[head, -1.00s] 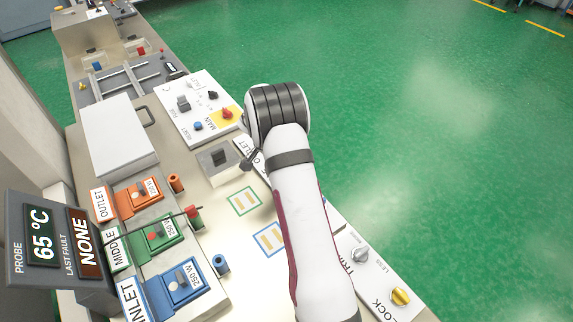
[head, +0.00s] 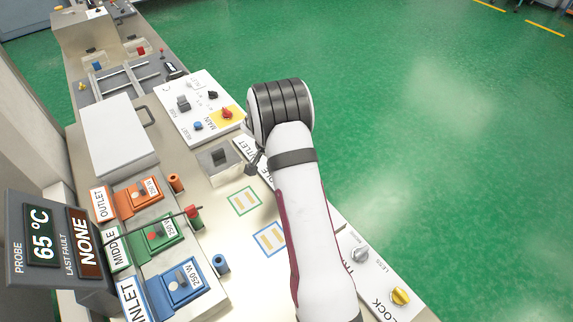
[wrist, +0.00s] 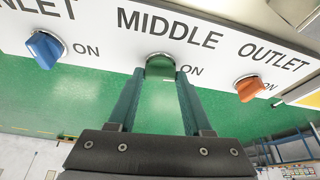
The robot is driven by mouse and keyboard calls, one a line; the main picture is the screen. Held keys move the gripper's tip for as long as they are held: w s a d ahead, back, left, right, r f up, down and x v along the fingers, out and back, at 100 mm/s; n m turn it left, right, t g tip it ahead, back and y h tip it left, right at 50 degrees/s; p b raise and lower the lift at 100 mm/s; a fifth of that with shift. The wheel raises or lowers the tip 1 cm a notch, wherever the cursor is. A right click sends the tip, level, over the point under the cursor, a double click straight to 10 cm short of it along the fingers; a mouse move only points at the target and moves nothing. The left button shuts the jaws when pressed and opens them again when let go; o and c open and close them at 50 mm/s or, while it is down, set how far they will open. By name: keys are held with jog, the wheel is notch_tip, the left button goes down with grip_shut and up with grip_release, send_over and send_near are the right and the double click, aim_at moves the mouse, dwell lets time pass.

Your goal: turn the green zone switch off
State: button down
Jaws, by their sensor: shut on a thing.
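The green zone switch (wrist: 160,66) is a round knob on a white panel under the word MIDDLE in the wrist view, with ON printed to its right. My gripper (wrist: 160,74) has its two teal fingers on either side of this knob and is shut on it. The fingers hide the knob's sides, and I cannot tell which way it points. In the head view my arm hides the green switch; only part of the white label strip (head: 246,147) shows beside my wrist.
A blue switch (wrist: 44,48) sits left of the green one and an orange switch (wrist: 249,88) sits right, both near my fingers. Green floor is clear on the right.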

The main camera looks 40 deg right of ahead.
jog(key=n+t, duration=0.1)
jog(key=n, duration=0.3)
jog(key=shift+s+t+y, duration=0.1)
jog(key=shift+t+y, duration=0.2)
jog(key=shift+t, duration=0.1)
jog(key=n+t+y, duration=0.1)
jog(key=n, duration=0.3)
jog(key=shift+s+d, duration=0.1)
jog(key=shift+d, duration=0.05)
jog(key=n, duration=0.2)
jog(key=n+t+y, duration=0.1)
jog(key=n, duration=0.1)
jog(key=shift+d+y, duration=0.15)
jog(key=shift+y, duration=0.15)
jog(key=shift+n+y, duration=0.7)
jog(key=shift+n, duration=1.4)
jog(key=shift+s, duration=0.1)
jog(key=shift+c, duration=1.6)
grip_release()
jog(key=shift+r, duration=0.15)
